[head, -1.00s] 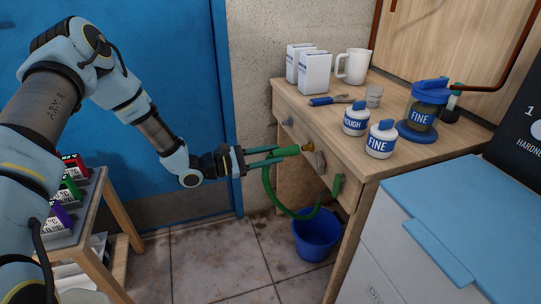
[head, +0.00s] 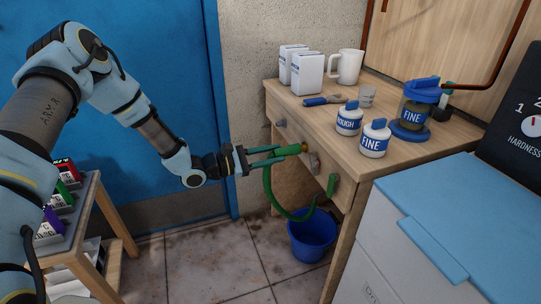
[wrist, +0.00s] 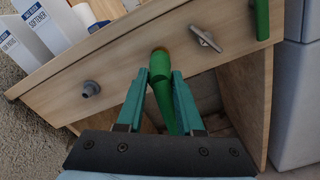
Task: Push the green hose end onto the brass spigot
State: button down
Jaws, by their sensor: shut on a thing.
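The green hose end (head: 289,150) points right at the front of the wooden bench. My gripper (head: 276,152) is shut on it, with teal fingers on either side. The brass spigot (head: 305,147) sticks out from the bench front, and only a little brass shows beyond the hose end's mouth. In the wrist view the hose end (wrist: 160,66) lies between the fingertips (wrist: 162,78), with a thin brass rim (wrist: 160,49) at its far end. The hose end meets or covers part of the spigot; how deep it sits is hidden.
The hose loops down over a blue bucket (head: 312,238) to a green piece (head: 331,185) on the bench front. A grey tap handle (wrist: 206,39) and grey knob (wrist: 91,88) flank the spigot. Jars and cartons stand on the bench (head: 398,165). A blue-lidded cabinet (head: 450,210) stands right.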

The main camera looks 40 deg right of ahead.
jog(key=shift+x, duration=0.75)
grip_release()
dwell(0.5)
jog(key=shift+a, duration=0.1)
jog(key=shift+p+v, duration=0.35)
jog(key=shift+v, duration=2.05)
jog(key=shift+r, duration=0.1)
